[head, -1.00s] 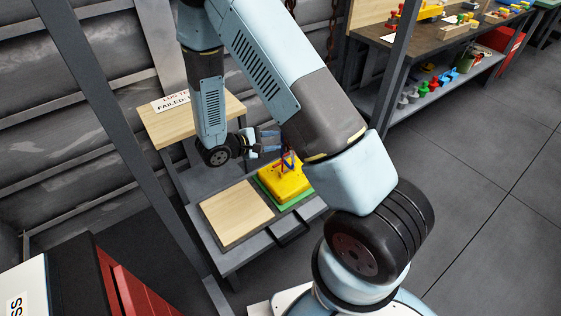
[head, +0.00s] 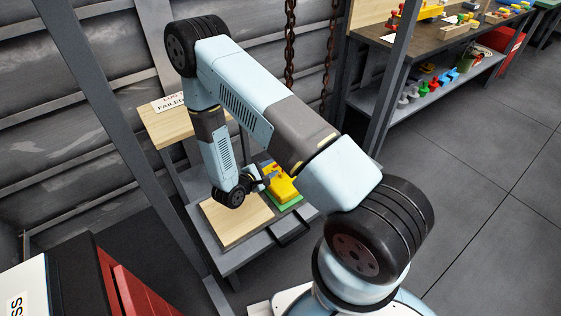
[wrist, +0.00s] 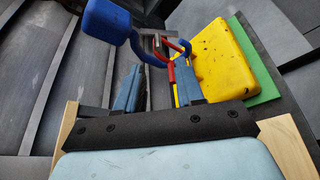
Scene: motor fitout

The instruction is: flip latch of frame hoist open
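In the wrist view a blue block (wrist: 107,20) carries a curved blue hook (wrist: 152,60). A red latch (wrist: 171,70) shows at the hook's mouth. My gripper (wrist: 156,75) is open, its two blue-grey fingers apart with nothing clearly between them. The right finger is close to the latch and overlaps it in the picture; I cannot tell whether they touch. In the head view my gripper (head: 260,178) is low beside the yellow motor block (head: 283,188). There the hook and latch are hidden or too small to make out.
The yellow block sits on a green pad (head: 291,204). A wooden board (head: 235,222) lies beside it on the grey cart (head: 228,262). Rusty chains (head: 290,45) hang behind. Frame posts (head: 392,80) stand nearby. Open floor (head: 490,200) lies to the right.

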